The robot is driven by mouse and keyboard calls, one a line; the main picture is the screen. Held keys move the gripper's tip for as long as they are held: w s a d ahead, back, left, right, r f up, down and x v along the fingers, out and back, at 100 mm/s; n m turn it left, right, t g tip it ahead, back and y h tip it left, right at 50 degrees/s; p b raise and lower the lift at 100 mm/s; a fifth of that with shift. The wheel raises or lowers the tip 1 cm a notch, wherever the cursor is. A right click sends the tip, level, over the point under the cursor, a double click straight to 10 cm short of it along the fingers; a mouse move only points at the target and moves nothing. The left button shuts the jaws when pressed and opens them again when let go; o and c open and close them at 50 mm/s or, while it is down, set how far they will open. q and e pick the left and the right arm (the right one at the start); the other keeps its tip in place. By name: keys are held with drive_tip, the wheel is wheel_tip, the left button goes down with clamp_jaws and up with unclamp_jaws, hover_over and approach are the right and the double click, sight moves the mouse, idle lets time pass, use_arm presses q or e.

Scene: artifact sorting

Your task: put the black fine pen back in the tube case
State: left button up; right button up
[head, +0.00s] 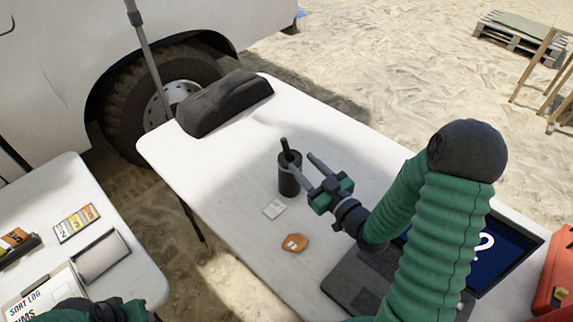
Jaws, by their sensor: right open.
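The tube case (289,181) is a dark upright cylinder on the white table. A thin black pen (285,146) stands in its mouth, tilted slightly, with its upper end sticking out; its lower part is hidden inside. My right gripper (301,161) is open, reaching in from the right. One finger is close to the case's rim and the pen; the other is to the right. I cannot tell whether the near finger touches the case. Part of my left arm (95,311) shows at the bottom left edge; its fingers are not visible.
A small white card (274,209) and an orange piece (295,243) lie in front of the case. A dark bundle (225,101) lies at the table's far left. A laptop (354,282) and blue screen (496,252) are at right. Another table (63,187) stands left.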

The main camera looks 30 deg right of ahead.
sight(288, 151)
drive_tip(key=w, duration=0.5)
drive_tip(key=w+a, duration=0.1)
drive_tip(key=w, duration=0.1)
drive_tip(key=shift+w+a+f, duration=0.1)
drive_tip(key=shift+w+f, duration=0.1)
drive_tip(key=shift+w, duration=0.55)
drive_tip(key=shift+s, duration=0.1)
clamp_jaws()
